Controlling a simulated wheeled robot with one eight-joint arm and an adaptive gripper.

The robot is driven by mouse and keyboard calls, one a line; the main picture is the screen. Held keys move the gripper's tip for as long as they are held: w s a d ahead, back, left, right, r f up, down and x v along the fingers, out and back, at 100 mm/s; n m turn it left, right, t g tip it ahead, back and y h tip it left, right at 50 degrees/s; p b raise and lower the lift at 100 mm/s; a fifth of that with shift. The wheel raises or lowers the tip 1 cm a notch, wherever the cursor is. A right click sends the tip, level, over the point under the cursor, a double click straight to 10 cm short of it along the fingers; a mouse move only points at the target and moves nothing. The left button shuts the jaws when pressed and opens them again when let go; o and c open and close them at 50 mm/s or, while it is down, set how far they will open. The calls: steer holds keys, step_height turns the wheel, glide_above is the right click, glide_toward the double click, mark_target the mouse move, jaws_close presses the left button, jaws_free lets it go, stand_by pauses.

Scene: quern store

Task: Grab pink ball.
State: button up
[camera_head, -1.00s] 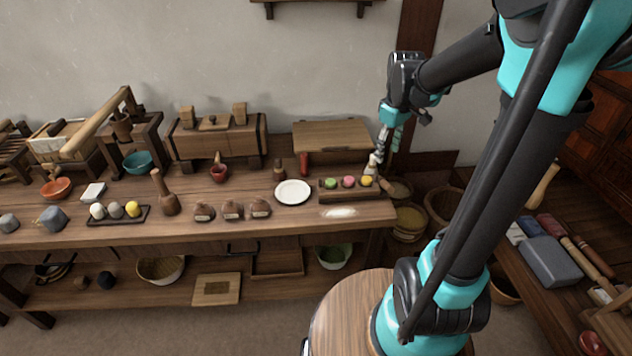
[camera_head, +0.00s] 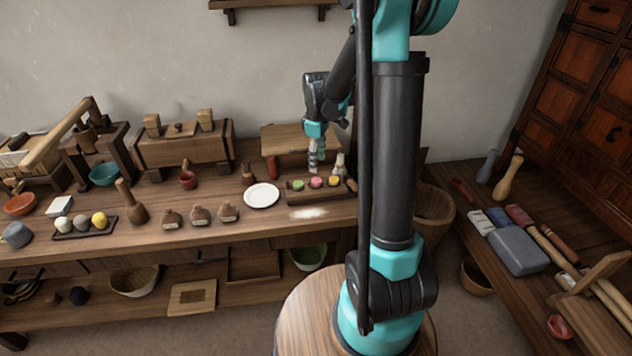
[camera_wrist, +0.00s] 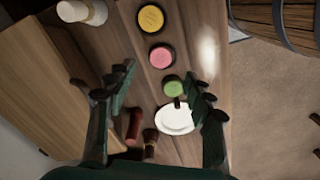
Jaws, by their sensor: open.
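The pink ball (camera_head: 317,183) is the middle one of three round pieces on a dark wooden tray (camera_head: 318,200) on the long bench. It looks flat-topped and round in the wrist view (camera_wrist: 162,56). A green piece (camera_head: 298,185) is at its left and a yellow piece (camera_head: 334,181) at its right. My gripper (camera_head: 315,168) is just behind the row and above it, pointing down. In the wrist view the open fingers (camera_wrist: 158,86) are apart and hold nothing. The green piece shows near the right finger, and the pink ball lies beyond the fingertips.
A white plate (camera_head: 261,195) is left of the tray. A red upright item (camera_head: 272,168) and a dark bottle (camera_head: 247,175) stand behind the plate. A pale bottle (camera_head: 339,164) stands behind the yellow piece. A raised wooden board (camera_head: 285,140) is at the back.

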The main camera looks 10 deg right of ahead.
mark_target(317, 180)
steer(key=shift+a+f, duration=0.15)
steer(key=shift+f, duration=3.4)
steer(key=shift+c, duration=0.5)
steer(key=c, duration=0.8)
